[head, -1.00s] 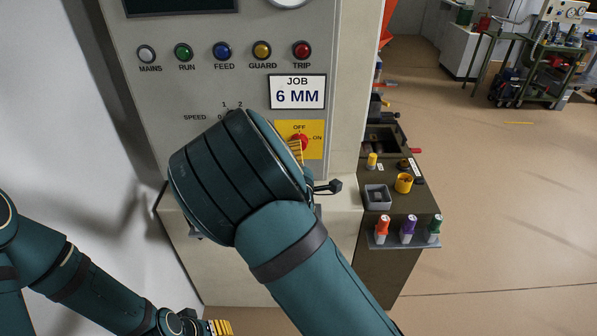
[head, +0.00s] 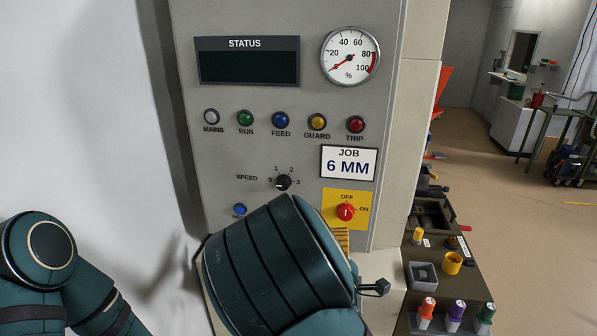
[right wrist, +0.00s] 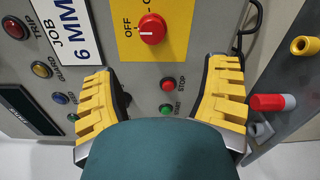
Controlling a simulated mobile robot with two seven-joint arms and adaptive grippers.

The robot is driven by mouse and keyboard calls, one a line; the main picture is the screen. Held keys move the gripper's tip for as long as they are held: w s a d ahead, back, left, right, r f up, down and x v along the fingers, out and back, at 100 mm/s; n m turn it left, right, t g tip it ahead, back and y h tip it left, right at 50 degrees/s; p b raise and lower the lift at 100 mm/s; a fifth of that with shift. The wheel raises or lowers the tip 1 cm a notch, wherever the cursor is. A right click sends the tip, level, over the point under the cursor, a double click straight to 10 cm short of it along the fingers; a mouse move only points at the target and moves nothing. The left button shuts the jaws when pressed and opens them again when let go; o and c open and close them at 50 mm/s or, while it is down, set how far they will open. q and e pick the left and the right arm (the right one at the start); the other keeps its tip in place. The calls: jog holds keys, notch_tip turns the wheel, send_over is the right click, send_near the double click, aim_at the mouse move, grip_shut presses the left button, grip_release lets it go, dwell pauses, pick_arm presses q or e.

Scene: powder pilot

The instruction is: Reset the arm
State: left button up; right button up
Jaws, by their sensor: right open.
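My right gripper (head: 342,240) shows in the head view only as a yellow finger edge behind my wrist, just below the red rotary switch (head: 345,212). In the right wrist view my gripper (right wrist: 163,70) is open and empty. Its two yellow fingers stand wide apart, facing the panel. The red switch (right wrist: 151,29) on its yellow plate lies beyond the fingertips, and its white mark points to OFF. A red STOP button (right wrist: 167,85) and a green START button (right wrist: 166,109) show between the fingers. My left arm is at the lower left of the head view; its gripper is out of frame.
The grey panel has a dark STATUS display (head: 248,67), a gauge (head: 350,56) with its needle low, a row of lamps and a speed knob (head: 283,182). A brown bench (head: 450,285) with cups and coloured-cap bottles stands right. Open floor lies beyond.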

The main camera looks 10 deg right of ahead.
jog(key=s+d+f+m+g+y+b, duration=0.15)
jog(key=s+f+m+g, duration=0.25)
jog(key=f, duration=0.8)
jog(key=s+f+m+g+y+b, duration=0.15)
jog(key=s+f+m+g, duration=0.25)
jog(key=f, duration=0.8)
jog(key=s+a+f+m+g+y+b, duration=0.5)
jog(key=s+a+f+m+g, duration=0.2)
jog(key=s+f+m, duration=0.3)
jog(key=s, duration=0.3)
jog(key=shift+s+a+f+m+y, duration=0.2)
jog(key=shift+a+f+m+y, duration=0.15)
jog(key=shift+f+m+y, duration=0.05)
